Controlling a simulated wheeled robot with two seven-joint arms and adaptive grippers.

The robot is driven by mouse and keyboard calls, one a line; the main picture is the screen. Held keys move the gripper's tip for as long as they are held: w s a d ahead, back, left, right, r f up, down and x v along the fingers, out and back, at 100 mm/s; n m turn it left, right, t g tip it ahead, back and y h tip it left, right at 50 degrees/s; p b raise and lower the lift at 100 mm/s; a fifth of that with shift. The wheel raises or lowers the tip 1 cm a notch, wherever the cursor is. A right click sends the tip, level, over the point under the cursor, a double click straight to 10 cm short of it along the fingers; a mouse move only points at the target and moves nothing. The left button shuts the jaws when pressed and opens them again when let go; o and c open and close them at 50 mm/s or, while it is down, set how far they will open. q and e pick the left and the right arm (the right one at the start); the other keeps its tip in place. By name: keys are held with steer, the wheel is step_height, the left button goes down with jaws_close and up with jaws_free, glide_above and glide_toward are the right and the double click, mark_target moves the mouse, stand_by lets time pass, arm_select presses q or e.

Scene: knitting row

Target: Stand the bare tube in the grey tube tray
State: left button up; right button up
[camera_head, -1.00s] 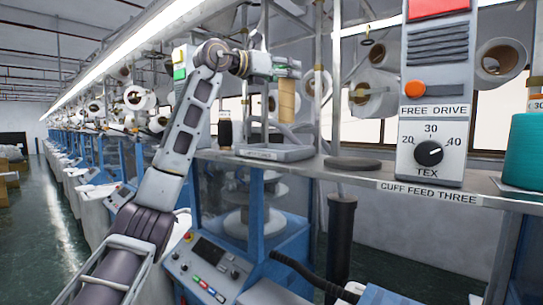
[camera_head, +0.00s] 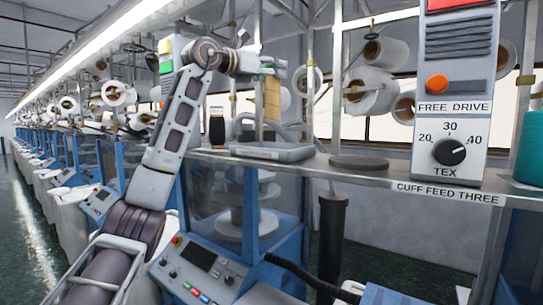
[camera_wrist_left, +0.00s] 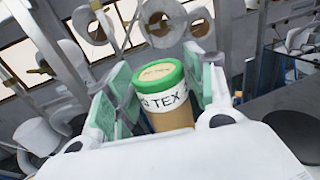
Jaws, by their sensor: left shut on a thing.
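The bare tube (camera_head: 271,101) is a tan cardboard cylinder, held upright. In the left wrist view the tube (camera_wrist_left: 172,119) shows a green rim and a white band reading "TEX". My left gripper (camera_head: 272,70) is shut on its upper end, with green pads on both sides of it. The grey tube tray (camera_head: 290,154) lies on the shelf below. In the head view the tube's lower end shows above the tray, with a gap between them. My right gripper is not in view.
A dark spool (camera_head: 217,128) stands left of the tray. A flat dark disc (camera_head: 355,162) lies on the shelf to the right, near the dial panel (camera_head: 450,90). A teal cone (camera_head: 528,150) stands at the far right. Thin upright posts rise behind the tray.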

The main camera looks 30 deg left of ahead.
mark_target(265, 91)
arm_select(q)
steer(key=shift+d+r, duration=0.1)
steer(key=shift+d, duration=0.15)
steer(key=shift+a, duration=0.15)
steer(key=shift+f, duration=3.1)
